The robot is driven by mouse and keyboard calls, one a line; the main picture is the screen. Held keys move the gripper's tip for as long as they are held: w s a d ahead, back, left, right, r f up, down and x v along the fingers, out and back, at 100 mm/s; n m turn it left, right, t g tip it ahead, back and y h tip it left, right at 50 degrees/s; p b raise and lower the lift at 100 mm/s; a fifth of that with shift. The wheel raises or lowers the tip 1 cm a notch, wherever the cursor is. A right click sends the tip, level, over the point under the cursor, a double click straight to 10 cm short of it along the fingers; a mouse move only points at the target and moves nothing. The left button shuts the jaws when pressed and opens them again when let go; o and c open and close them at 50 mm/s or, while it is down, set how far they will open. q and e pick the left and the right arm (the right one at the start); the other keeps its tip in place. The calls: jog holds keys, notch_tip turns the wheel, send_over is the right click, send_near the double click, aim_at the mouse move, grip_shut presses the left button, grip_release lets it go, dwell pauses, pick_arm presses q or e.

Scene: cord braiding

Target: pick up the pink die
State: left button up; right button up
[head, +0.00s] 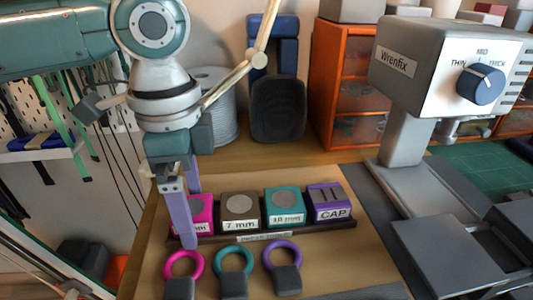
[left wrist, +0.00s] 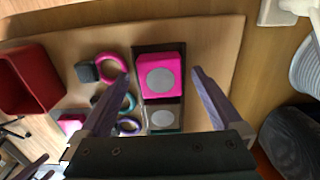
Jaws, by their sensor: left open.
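The pink die (head: 202,213) is a pink block with a white label, at the left end of a dark rack (head: 290,229). It is partly hidden behind my left gripper's near finger in the head view. The left wrist view shows its top with a grey disc (left wrist: 160,78). My left gripper (head: 191,216) points down with its two lavender fingers apart. In the left wrist view the fingers (left wrist: 160,74) are on either side of the pink die, with gaps to it. It still sits in the rack.
The rack also holds a brown 7 mm block (head: 240,210), a teal 10 mm block (head: 284,207) and a purple CAP block (head: 329,202). Pink, teal and purple rings (head: 233,261) lie in front. A Wrenfix machine (head: 440,62) stands right; a spool (head: 215,105) stands behind.

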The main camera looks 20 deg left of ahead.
pick_arm(q)
jog(key=shift+c, duration=0.4)
jog(key=shift+r, duration=0.1)
grip_shut()
